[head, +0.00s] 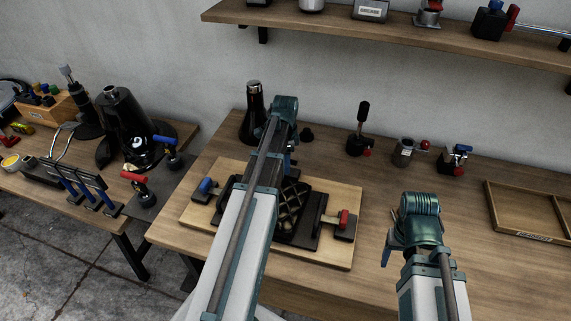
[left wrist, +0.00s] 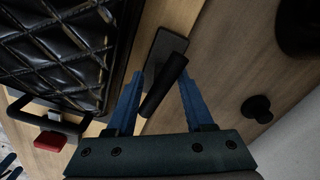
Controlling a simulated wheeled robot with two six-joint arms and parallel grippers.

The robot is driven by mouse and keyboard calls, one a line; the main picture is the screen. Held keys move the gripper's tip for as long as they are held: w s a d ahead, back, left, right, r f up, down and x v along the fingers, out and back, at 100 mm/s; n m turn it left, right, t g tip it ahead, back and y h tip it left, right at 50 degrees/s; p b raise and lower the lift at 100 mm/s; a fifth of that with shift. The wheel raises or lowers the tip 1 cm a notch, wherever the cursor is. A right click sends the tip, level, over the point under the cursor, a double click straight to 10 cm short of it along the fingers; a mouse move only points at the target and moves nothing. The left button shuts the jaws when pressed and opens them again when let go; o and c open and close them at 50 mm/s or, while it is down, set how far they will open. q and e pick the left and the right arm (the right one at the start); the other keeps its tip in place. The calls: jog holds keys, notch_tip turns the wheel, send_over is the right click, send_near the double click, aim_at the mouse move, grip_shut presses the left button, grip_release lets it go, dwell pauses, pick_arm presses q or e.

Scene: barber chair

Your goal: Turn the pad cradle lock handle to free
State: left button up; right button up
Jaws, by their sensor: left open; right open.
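The cradle is a black frame holding a black quilted pad (head: 290,207), on a light wooden board (head: 345,195). The pad also fills the upper left of the left wrist view (left wrist: 65,50). A black lever handle (left wrist: 164,86) on a dark base plate stands beside the cradle; I take it as the lock handle. My left gripper (left wrist: 160,76) is open, its blue fingers on either side of the lever; contact cannot be told. In the head view my left arm covers this handle. My right gripper (head: 388,252) is open and empty, right of the board.
A red-ended clamp (head: 343,222) and a blue-ended clamp (head: 206,187) sit on the board's sides. A dark bottle (head: 254,115) and a black-handled lever tool (head: 361,130) stand behind. A wooden tray (head: 525,212) lies at right. The table's front right is clear.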

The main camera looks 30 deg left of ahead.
pick_arm(q)
grip_shut()
jog(key=shift+n, duration=0.7)
grip_release()
jog(key=shift+r, duration=0.1)
pick_arm(e)
jog(key=shift+r, duration=0.1)
pick_arm(q)
notch_tip(320, 180, up, 14)
jog(key=p, duration=1.3)
jog(key=shift+p, duration=0.4)
pick_arm(e)
notch_tip(320, 180, up, 14)
jog(key=shift+f, duration=0.2)
pick_arm(q)
jog(key=shift+d+f, duration=0.1)
jog(key=shift+f, duration=0.1)
